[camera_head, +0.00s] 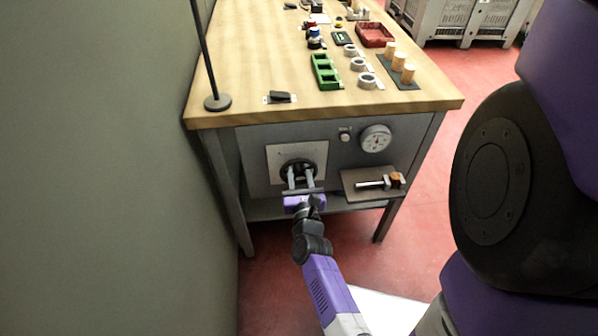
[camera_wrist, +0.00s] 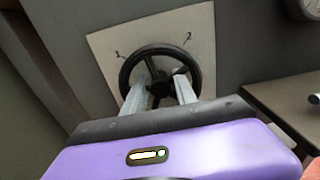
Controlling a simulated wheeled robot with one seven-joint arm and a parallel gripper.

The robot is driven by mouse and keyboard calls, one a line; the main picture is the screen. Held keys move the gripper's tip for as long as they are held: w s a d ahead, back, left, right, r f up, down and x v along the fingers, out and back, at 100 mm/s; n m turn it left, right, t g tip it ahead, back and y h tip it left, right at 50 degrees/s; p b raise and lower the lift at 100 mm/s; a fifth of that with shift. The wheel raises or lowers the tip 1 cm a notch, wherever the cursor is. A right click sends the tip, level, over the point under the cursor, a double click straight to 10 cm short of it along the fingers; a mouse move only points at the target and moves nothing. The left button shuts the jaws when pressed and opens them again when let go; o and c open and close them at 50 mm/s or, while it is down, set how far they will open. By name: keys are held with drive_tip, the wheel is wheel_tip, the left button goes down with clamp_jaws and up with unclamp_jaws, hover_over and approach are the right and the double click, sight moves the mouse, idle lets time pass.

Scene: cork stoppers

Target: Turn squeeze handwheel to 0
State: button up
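The squeeze handwheel (camera_wrist: 127,72) is a black spoked wheel on a pale square plate (camera_wrist: 103,44) on the bench front. The head view also shows the wheel (camera_head: 298,162). Small dark marks stand on the plate at the wheel's upper left and upper right; I cannot read them surely. My gripper (camera_wrist: 164,78) faces the wheel from the front, its two grey fingers apart and reaching in within the rim, on either side of the dark hub. I cannot tell whether the fingers touch the wheel. The fingertips and lower rim are partly hidden.
A round white dial (camera_head: 376,139) and a small button (camera_head: 345,137) sit right of the wheel. A shelf (camera_head: 352,180) with a clamp-like tool (camera_head: 378,183) juts out at the lower right. The benchtop holds a green tray (camera_head: 325,72) and corks (camera_head: 398,62). A wall stands left.

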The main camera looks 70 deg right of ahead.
clamp_jaws()
